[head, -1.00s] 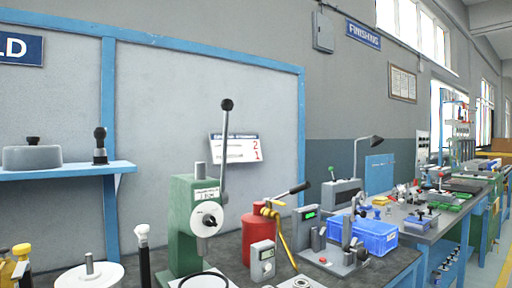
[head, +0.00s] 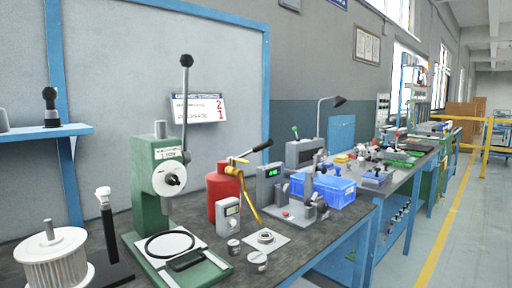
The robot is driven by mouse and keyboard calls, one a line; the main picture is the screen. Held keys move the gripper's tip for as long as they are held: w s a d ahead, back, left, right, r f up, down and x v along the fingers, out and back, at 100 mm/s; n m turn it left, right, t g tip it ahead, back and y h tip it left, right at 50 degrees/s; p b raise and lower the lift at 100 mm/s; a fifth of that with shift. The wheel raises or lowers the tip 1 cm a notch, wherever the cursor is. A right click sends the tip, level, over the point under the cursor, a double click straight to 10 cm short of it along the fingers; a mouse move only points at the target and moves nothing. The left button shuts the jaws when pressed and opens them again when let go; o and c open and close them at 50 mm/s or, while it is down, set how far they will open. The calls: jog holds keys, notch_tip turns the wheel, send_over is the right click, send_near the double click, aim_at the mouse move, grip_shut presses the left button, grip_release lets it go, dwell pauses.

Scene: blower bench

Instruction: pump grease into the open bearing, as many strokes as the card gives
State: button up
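The red grease pump (head: 225,191) stands on the bench, with a black-ended lever (head: 251,151) angled up to the right. A yellow hose (head: 249,200) hangs down its right side. A ring-shaped bearing (head: 265,237) lies on a pale square plate in front of the pump. Two small round metal parts, one nearer the press (head: 234,246) and one nearer the edge (head: 257,260), lie beside it; I cannot tell whether they are bearings. The card (head: 198,107) on the wall panel shows a red 2 above a red 1; its row labels are too small to read. My gripper is in no view.
A green arbor press (head: 156,178) with a tall lever stands left of the pump. A grey meter (head: 229,217) stands before the pump. A device with a green display (head: 270,185) and a blue bin (head: 323,189) stand to the right. A pleated filter (head: 55,262) is at front left.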

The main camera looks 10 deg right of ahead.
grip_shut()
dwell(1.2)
